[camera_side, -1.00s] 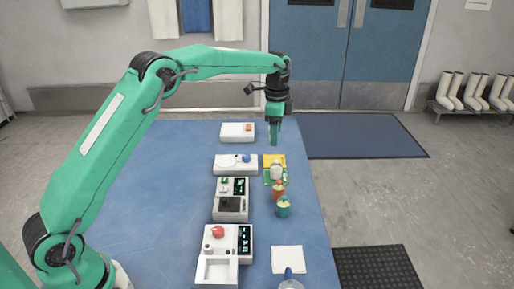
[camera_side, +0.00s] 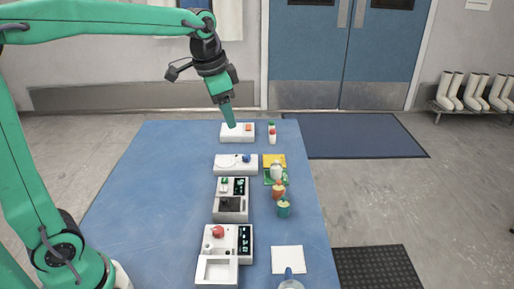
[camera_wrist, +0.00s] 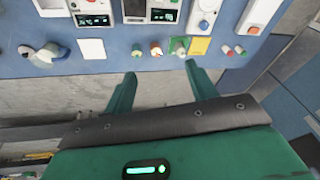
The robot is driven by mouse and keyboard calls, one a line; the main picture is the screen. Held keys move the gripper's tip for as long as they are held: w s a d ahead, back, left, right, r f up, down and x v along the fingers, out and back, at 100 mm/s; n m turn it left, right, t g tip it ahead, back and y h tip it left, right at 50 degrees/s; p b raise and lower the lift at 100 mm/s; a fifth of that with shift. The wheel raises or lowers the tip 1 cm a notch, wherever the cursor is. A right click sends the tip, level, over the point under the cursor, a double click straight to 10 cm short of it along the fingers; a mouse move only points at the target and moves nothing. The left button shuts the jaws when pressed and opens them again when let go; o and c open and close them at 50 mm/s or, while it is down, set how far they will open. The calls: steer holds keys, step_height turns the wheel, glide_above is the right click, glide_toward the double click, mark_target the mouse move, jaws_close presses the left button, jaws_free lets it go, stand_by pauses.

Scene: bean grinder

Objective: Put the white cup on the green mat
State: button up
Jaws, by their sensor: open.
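The white cup (camera_side: 276,171) appears upright over the green mat (camera_side: 267,179), near the table's right edge in the side view. It hides part of the mat, and their exact contact is too small to make out. In the wrist view, the white cup (camera_wrist: 181,50) shows against the green mat (camera_wrist: 174,44). My gripper (camera_side: 231,123) is up in the air toward the far end of the table, behind and left of the cup, well apart from it. In the wrist view, my gripper (camera_wrist: 160,72) has its fingers wide apart with nothing between them.
A yellow mat (camera_side: 274,158) lies behind the green one. An orange cup (camera_side: 278,191) and a teal cup (camera_side: 284,209) stand in front of the white cup. White machines (camera_side: 231,206) line the table's middle. Two small shakers (camera_side: 272,136) stand at the back. The table's left is clear.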

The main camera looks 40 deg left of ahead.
steer(key=s+f+n+t, duration=0.1)
steer(key=s+f+n, duration=0.1)
steer(key=s, duration=0.7)
steer(key=s+f+n+t, duration=0.1)
steer(key=s+f+n, duration=0.1)
steer(key=s, duration=0.7)
steer(key=shift+s+f+n+t, duration=0.25)
steer(key=shift+s+n+t, duration=0.1)
steer(key=shift+n, duration=0.35)
steer(key=shift+d, duration=0.1)
